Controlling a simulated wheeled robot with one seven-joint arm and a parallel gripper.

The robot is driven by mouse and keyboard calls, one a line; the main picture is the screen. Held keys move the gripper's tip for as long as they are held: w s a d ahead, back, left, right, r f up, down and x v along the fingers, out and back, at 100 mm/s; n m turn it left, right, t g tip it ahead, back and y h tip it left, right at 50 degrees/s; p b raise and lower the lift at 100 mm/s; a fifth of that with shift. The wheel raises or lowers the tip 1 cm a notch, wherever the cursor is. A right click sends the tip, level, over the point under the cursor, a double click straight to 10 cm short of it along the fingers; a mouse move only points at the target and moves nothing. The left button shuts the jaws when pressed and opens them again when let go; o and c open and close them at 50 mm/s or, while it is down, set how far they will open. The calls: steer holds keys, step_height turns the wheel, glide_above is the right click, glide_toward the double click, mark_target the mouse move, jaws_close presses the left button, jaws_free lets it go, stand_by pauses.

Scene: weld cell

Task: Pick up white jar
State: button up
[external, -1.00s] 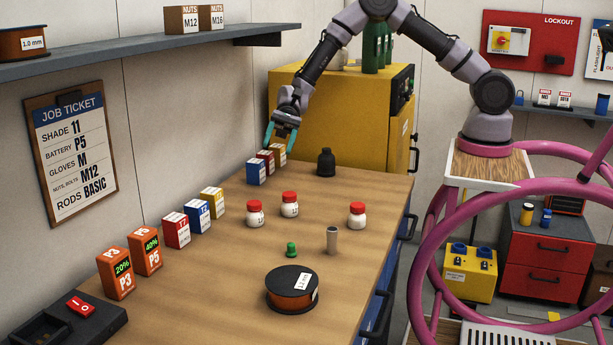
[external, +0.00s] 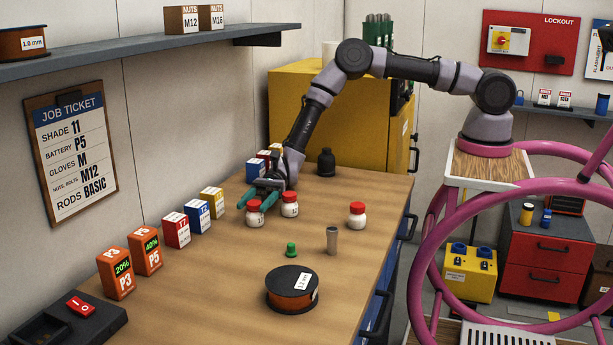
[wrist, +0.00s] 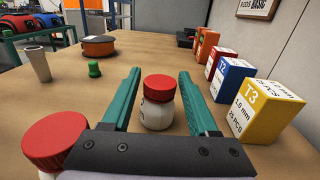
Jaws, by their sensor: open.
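Three white jars with red lids stand upright on the bench: a left jar (external: 254,218), a middle jar (external: 290,210) and a right jar (external: 357,220). My gripper (external: 248,194) is low over the bench at the left jar, its teal fingers level and open. In the wrist view one white jar (wrist: 158,112) stands between the two open fingers, near their tips, with a gap visible on either side. Another jar (wrist: 54,148) is close outside the left finger, partly cut off by the frame and hidden by the gripper body.
Boxes line the wall side, the nearest being a yellow T3 box (wrist: 268,106), outside the right finger. A green piece (external: 291,249), a grey cylinder (external: 332,240) and a wire spool (external: 293,289) stand in front. A black bottle (external: 326,162) stands behind.

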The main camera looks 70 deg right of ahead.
steer(key=shift+a, duration=0.1)
steer(key=shift+c, duration=0.3)
jaws_close()
